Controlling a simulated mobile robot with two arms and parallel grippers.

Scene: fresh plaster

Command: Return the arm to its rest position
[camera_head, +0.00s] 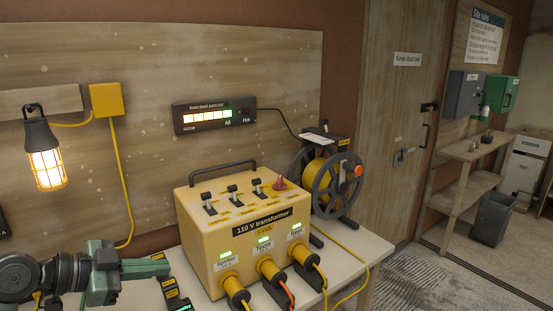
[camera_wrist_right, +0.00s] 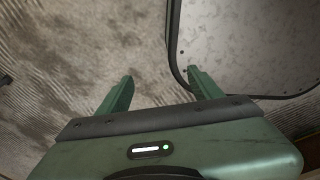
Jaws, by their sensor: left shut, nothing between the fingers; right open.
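My left arm comes in at the lower left of the head view. Its green gripper (camera_head: 168,267) is shut with nothing held, in front of the yellow 110 V transformer (camera_head: 191,240) and left of it. In the right wrist view my right gripper (camera_wrist_right: 160,88) is open and empty, its two green fingers spread above a streaked grey floor (camera_wrist_right: 70,60). The right arm does not show in the head view.
The transformer and a cable reel (camera_head: 322,185) stand on a pale table (camera_head: 345,262). A small dark device (camera_head: 176,296) lies near the left gripper. A lit work lamp (camera_head: 46,160) hangs at the left. A dark-edged pale panel (camera_wrist_right: 250,45) is beside the right gripper.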

